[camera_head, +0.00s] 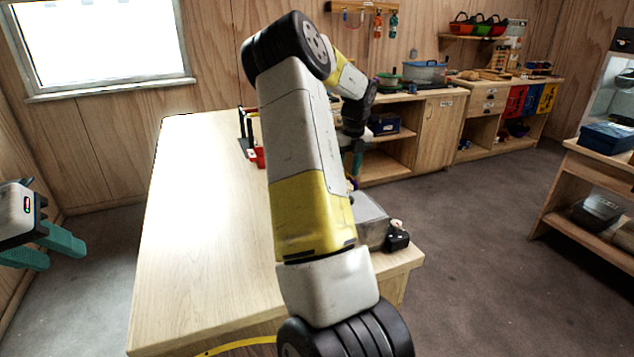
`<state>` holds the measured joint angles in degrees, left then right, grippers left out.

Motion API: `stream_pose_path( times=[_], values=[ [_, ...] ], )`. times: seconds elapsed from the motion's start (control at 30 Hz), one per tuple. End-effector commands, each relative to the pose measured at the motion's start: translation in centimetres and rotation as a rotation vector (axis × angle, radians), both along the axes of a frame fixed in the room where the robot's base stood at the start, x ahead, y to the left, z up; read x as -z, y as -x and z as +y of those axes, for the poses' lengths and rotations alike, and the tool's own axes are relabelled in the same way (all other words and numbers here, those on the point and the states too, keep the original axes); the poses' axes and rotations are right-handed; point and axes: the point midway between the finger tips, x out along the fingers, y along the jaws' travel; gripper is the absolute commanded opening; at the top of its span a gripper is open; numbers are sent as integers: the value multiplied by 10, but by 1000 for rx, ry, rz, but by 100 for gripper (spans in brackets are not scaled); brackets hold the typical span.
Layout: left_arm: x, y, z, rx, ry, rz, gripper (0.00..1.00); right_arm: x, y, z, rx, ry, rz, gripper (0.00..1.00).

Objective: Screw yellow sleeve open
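My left gripper (48,245) is at the left edge, off the table, with its two teal fingers apart and nothing between them. My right arm crosses the middle of the view. Its gripper (356,165) is past the arm, over the table's right side, and mostly hidden; only a bit of teal finger shows. A small purple thing (353,184) shows just below that finger; I cannot tell what it is or whether it is held. I cannot make out a yellow sleeve.
The wooden table (200,220) is largely bare on its left. A black stand (246,130) with a red item is at its back. A grey box (370,218) and a small black item (397,238) sit at its right edge. Shelves line the back wall.

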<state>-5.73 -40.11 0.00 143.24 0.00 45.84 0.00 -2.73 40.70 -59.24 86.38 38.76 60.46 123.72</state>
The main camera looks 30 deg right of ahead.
Motion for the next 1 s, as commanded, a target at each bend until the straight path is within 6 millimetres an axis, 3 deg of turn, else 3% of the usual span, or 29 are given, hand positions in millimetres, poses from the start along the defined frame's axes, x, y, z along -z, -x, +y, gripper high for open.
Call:
stream_pose_path(
  times=[1.0],
  values=[
    [0,0,0,0,0,0,36,1,2,-16,0,0,1,40]
  ],
)
